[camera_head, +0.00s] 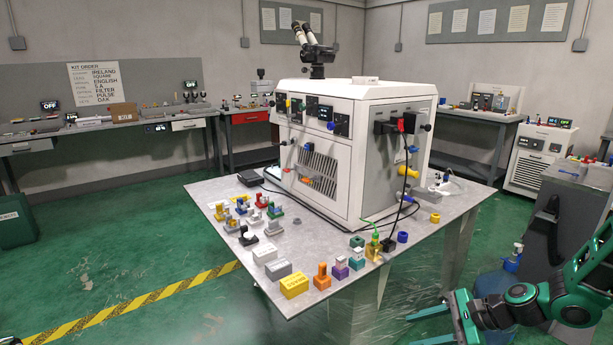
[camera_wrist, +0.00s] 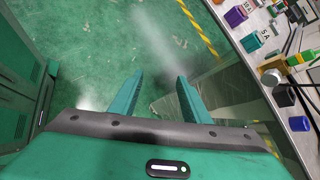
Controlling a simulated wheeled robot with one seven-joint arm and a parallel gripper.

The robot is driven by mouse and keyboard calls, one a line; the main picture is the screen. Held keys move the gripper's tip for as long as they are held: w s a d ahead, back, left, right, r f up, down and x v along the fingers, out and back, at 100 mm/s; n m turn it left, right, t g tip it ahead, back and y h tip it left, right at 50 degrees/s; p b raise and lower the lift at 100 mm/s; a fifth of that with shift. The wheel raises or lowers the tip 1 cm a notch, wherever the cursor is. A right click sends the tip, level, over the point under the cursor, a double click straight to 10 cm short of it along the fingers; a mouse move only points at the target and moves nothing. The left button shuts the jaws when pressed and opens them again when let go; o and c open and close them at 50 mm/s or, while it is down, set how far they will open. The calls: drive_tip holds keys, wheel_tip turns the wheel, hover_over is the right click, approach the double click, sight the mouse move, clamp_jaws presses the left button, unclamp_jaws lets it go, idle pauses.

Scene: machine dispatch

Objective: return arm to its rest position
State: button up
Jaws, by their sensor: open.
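My gripper (camera_head: 447,322) is at the lower right of the head view, in front of the metal table's right front side and below its top. The wrist view shows its two green fingers (camera_wrist: 158,98) spread apart with nothing between them. The green floor and the side of the table show past the fingertips. My green and black arm reaches in from the right edge of the head view.
A white machine (camera_head: 330,150) with a microscope on top stands on the metal table (camera_head: 335,238). Several coloured blocks and connectors lie along the table's front. A dark grey cabinet (camera_head: 570,215) and a blue container (camera_head: 495,285) stand close to my arm. Open floor (camera_head: 110,255) lies left.

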drive_tip(key=s+d+r+n+g+h, duration=0.2)
drive_tip(key=s+d+r+n+h, duration=0.2)
drive_tip(key=s+r, duration=0.5)
drive_tip(key=s+d+r+n+g+h, duration=0.2)
drive_tip(key=s+d+r+n+h, duration=0.2)
drive_tip(key=s, duration=1.4)
drive_tip(key=d+r+n, duration=0.3)
drive_tip(key=d+r, duration=0.1)
drive_tip(key=r, duration=0.2)
drive_tip(key=shift+r+h, duration=0.3)
drive_tip(key=shift+h, duration=0.1)
drive_tip(key=shift+w, duration=0.1)
drive_tip(key=shift+w+f, duration=0.25)
drive_tip(key=shift+w, duration=0.25)
